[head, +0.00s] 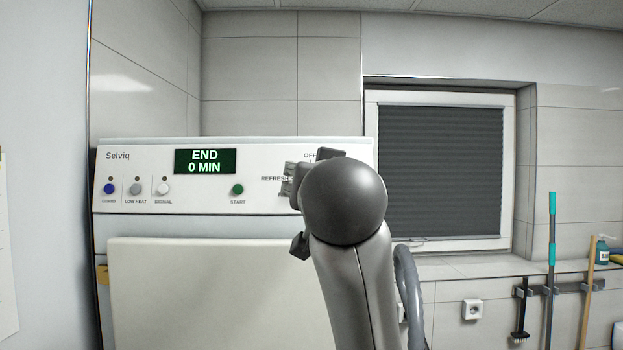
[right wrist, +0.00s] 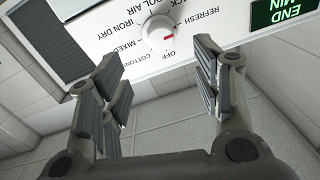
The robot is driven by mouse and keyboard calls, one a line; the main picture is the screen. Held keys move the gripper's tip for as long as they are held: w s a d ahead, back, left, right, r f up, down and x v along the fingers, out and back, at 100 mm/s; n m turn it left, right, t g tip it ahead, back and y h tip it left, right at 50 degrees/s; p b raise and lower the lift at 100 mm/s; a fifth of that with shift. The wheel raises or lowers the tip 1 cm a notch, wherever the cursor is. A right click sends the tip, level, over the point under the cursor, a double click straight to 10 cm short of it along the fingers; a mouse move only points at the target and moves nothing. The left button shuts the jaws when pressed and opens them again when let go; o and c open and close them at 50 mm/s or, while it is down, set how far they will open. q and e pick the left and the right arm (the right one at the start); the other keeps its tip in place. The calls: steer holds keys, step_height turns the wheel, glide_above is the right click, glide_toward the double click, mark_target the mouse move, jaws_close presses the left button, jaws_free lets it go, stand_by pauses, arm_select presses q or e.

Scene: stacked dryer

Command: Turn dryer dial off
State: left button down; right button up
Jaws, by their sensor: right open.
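The dryer's dial (right wrist: 160,34) is a round white knob on the white control panel, seen upside down in the right wrist view. Its red mark points to the side between the OFF and REFRESH labels. My right gripper (right wrist: 158,68) is open, with its fingers spread to either side of the dial's line and nothing between them. The dial looks a little beyond the fingertips; I see no contact. In the head view my right arm and gripper (head: 302,195) cover the dial. My left gripper is not in view.
The dryer panel (head: 270,152) has a display (head: 205,161) reading END 0 MIN, a green START button (head: 237,189) and several other buttons. A grey hose (head: 407,290) runs beside the dryer. A window with a dark blind (head: 440,170) and hanging tools are at right.

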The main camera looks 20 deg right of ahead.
steer(key=p+x, duration=0.5)
steer(key=x, duration=0.5)
steer(key=shift+w+p, duration=0.3)
steer(key=shift+w, duration=0.05)
steer(key=shift+d, duration=0.1)
steer(key=c, duration=1)
